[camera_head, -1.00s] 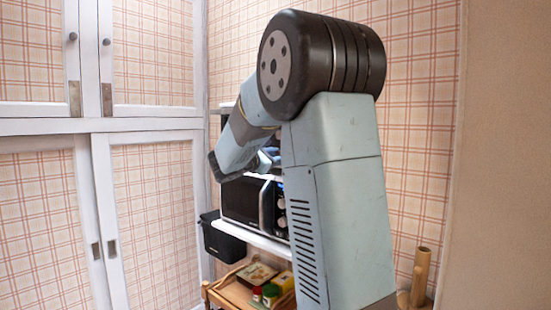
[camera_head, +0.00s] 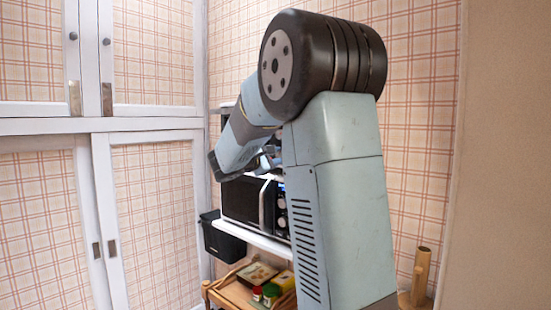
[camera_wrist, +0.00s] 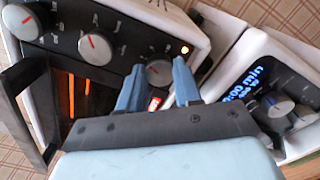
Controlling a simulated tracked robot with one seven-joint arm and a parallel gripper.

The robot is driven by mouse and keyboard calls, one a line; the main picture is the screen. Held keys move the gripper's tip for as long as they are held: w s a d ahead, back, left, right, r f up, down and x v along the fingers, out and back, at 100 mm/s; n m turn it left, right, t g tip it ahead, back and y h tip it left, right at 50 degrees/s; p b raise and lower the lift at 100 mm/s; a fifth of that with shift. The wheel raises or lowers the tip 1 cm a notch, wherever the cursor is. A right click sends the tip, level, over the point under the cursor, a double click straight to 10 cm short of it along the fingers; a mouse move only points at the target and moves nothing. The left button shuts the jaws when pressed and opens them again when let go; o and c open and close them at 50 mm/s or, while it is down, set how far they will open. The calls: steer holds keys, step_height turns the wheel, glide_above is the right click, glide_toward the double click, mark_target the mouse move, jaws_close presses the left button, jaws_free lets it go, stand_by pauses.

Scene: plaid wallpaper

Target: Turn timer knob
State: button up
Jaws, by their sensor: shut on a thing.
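In the wrist view a toaster oven shows a dark panel with a column of round knobs with red marks. The end knob (camera_wrist: 158,71), beside a lit orange lamp (camera_wrist: 184,48), sits between the two blue fingers of my gripper (camera_wrist: 160,69). My gripper is shut on this knob. Two other knobs, a middle one (camera_wrist: 95,48) and a far one (camera_wrist: 20,19), stand free. Orange heating bars (camera_wrist: 72,95) glow behind the oven's glass door. In the head view my arm hides most of the oven and the knob.
A microwave (camera_head: 243,202) stands on a white shelf below; its lit display (camera_wrist: 243,85) and knobs show close beside my gripper in the wrist view. The oven's door handle (camera_wrist: 22,75) juts out at left. A black bin (camera_head: 222,240) and a wooden rack (camera_head: 232,291) are lower down.

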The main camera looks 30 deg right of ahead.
steer(key=shift+s+f+m, duration=0.1)
steer(key=shift+f+m, duration=0.1)
steer(key=shift+m, duration=2)
steer(key=o, duration=1)
steer(key=shift+r, duration=0.1)
steer(key=shift+o, duration=0.2)
steer(key=shift+a, duration=0.1)
steer(key=v, duration=1.3)
steer(key=shift+a, duration=0.3)
steer(key=shift+s, duration=0.1)
